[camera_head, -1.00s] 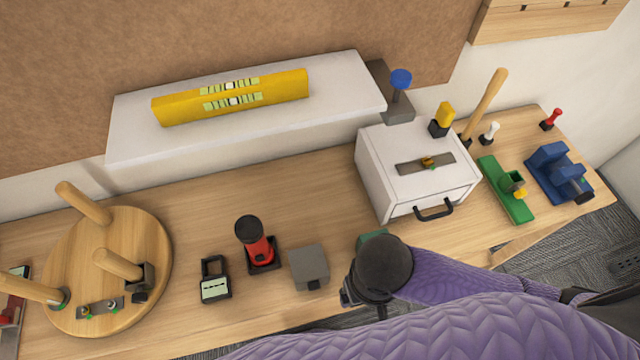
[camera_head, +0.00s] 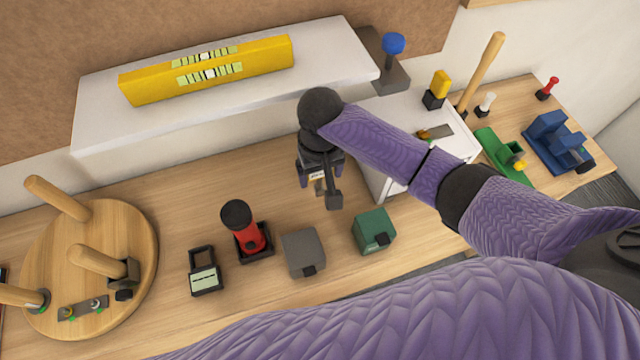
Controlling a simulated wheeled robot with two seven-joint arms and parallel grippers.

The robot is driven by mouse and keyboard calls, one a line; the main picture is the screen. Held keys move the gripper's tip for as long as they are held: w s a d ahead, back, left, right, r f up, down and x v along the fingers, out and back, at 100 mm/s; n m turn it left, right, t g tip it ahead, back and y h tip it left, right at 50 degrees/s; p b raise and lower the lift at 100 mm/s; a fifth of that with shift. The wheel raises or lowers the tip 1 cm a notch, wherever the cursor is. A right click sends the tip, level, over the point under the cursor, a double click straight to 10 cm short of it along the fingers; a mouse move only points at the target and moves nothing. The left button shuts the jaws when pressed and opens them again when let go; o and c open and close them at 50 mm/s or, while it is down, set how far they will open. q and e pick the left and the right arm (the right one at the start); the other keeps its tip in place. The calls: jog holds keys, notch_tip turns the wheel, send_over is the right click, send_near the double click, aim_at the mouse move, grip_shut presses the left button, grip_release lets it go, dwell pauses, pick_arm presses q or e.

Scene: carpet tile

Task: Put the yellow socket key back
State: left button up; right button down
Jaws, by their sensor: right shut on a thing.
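My right gripper (camera_head: 318,172) is above the table, left of the white drawer box, seen from behind its dark wrist. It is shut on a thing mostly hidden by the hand. A dark grey piece hangs below the jaws, with a small pale yellowish patch beside it; I cannot tell whether this is the yellow socket key. A yellow-topped piece (camera_head: 440,84) stands upright in a small black block behind the white box. A blue-topped tool (camera_head: 393,44) stands upright in a grey block (camera_head: 392,80) beside the shelf. My left gripper is not in view.
The white drawer box (camera_head: 458,138) is partly hidden by my right arm. A yellow level (camera_head: 208,70) lies on the white shelf (camera_head: 105,128). A padlock (camera_head: 205,280), red lamp-like object (camera_head: 247,232), grey box (camera_head: 302,252) and green box (camera_head: 374,231) stand along the front.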

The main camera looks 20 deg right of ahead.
aim_at(321, 179)
notch_tip(321, 179, down, 5)
jog(key=shift+r+b, duration=0.2)
jog(key=shift+b, duration=0.65)
jog(key=shift+w+f, duration=0.15)
jog(key=shift+f, duration=0.05)
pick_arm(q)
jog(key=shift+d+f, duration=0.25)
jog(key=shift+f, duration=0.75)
pick_arm(e)
jog(key=shift+r, duration=0.15)
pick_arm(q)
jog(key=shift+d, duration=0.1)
pick_arm(e)
grip_release()
notch_tip(321, 179, up, 12)
jog(key=p, duration=0.4)
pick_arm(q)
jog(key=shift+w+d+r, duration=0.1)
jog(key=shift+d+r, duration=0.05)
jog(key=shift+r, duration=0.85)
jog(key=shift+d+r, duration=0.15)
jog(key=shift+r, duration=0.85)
